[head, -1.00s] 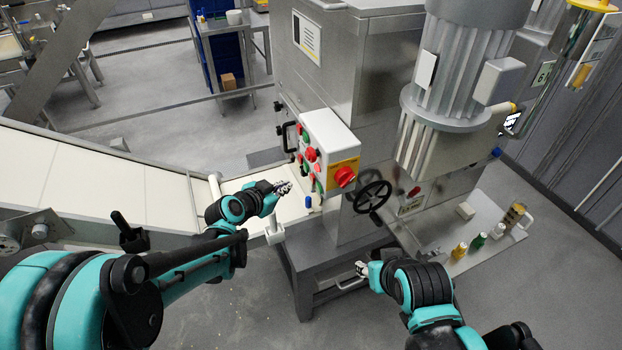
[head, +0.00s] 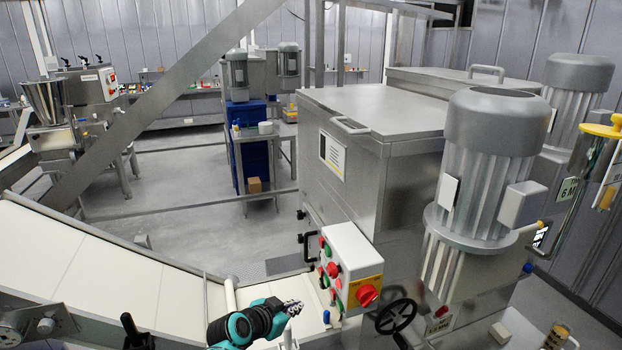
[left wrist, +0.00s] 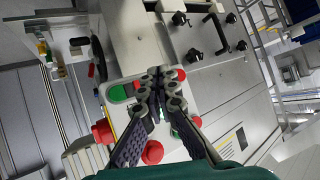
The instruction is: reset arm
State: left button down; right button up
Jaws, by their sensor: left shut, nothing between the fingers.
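My left gripper (head: 292,307) is in the lower middle of the head view, just left of the white control box (head: 343,247) with its red and green buttons. Its fingers are shut and hold nothing. In the left wrist view the closed fingers (left wrist: 157,78) point toward the control box, and its green and red buttons (left wrist: 122,92) show around and behind them. I cannot tell how close the fingertips are to the box. My right gripper is not in view.
A white conveyor (head: 100,255) runs along the lower left. A large steel machine (head: 365,135) with a grey motor (head: 480,170) and a black handwheel (head: 396,316) stands on the right. Open grey floor (head: 180,225) lies behind the conveyor.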

pick_arm(q)
jog(key=s+a+n+g+y, duration=0.1)
jog(key=s+a+n+y, duration=0.1)
jog(key=s+a, duration=0.3)
jog(key=s+a+f+n+g+y+b, duration=0.1)
jog(key=s+a+n+y, duration=0.1)
jog(key=s, duration=0.9)
jog(key=s+a+n+y, duration=0.2)
jog(key=s+a+n, duration=0.2)
jog(key=s+a, duration=0.3)
jog(key=shift+s+a+f+n+g, duration=0.15)
jog(key=shift+s+a+n+g, duration=0.2)
jog(key=shift+s, duration=0.55)
